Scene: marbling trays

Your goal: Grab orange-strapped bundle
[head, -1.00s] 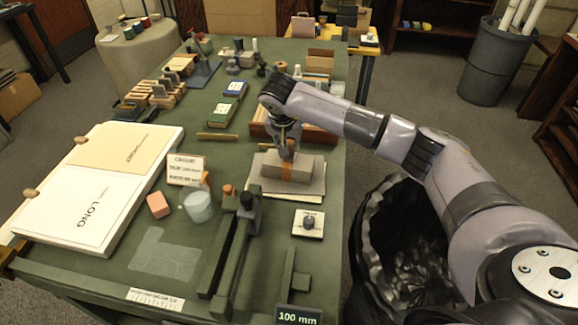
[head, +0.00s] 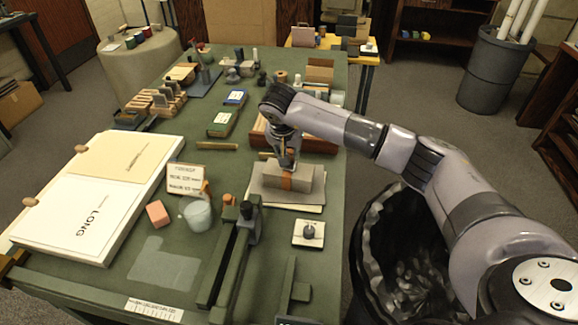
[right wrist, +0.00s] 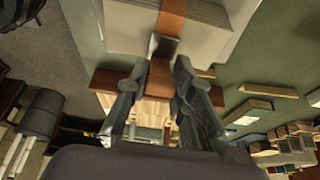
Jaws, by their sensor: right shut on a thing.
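The bundle (head: 306,178) is a grey-beige block with an orange strap (head: 287,179) around its middle. It rests on or just above a stack of flat grey and pale sheets (head: 263,190) on the green table; I cannot tell if there is a gap. My right gripper (head: 287,163) reaches down to the bundle from above and is shut on it at the strap. In the right wrist view the fingers (right wrist: 158,78) stand on either side of the orange strap (right wrist: 170,25), with the pale bundle (right wrist: 205,28) beyond them. My left gripper is not in view.
A wooden tray (head: 322,144) lies just behind the bundle. A white tile with a grey knob (head: 299,241), a green rail device (head: 222,270) and a cup (head: 197,215) stand nearer. A black-lined bin (head: 367,250) is right of the table.

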